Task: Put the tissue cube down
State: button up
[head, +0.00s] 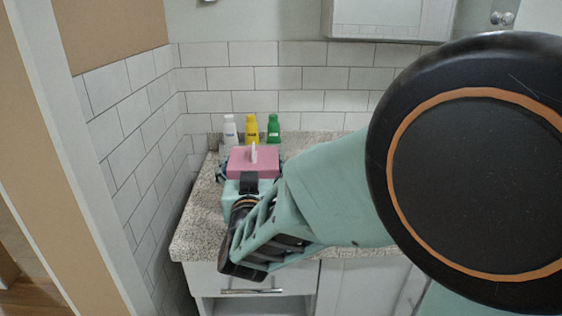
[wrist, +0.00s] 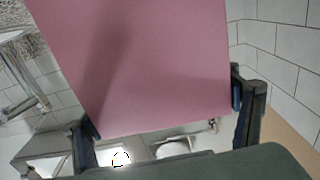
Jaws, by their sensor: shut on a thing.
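The tissue cube (head: 255,163) is a pink box with a white tissue standing out of its top. It is over the left part of the speckled counter in the head view. My gripper (head: 251,172) is shut on it, with a dark finger at its left and right sides. In the wrist view the cube's plain pink face (wrist: 145,65) fills the middle between the two fingers (wrist: 163,112). The cube's lower part is hidden behind my gripper, so I cannot tell whether it touches the counter.
White (head: 230,131), yellow (head: 252,129) and green (head: 273,128) bottles stand just behind the cube. The counter (head: 196,226) has a tiled wall on its left and back. A drawer with a handle (head: 252,291) is below. My arm hides much of the counter's right side.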

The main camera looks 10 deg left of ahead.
jog(key=shift+w+d+f, duration=0.15)
jog(key=shift+d+f, duration=0.05)
jog(key=shift+f, duration=0.75)
jog(key=shift+r, duration=0.15)
jog(key=o, duration=0.8)
jog(key=shift+f+b, duration=0.25)
jog(key=shift+b, duration=0.1)
jog(key=o, duration=0.4)
jog(key=shift+r, duration=0.1)
jog(key=shift+o, duration=0.2)
jog(key=shift+r, duration=0.1)
jog(key=shift+s+p, duration=0.25)
jog(key=shift+p, duration=0.05)
jog(key=v, duration=1.1)
jog(key=shift+s, duration=0.35)
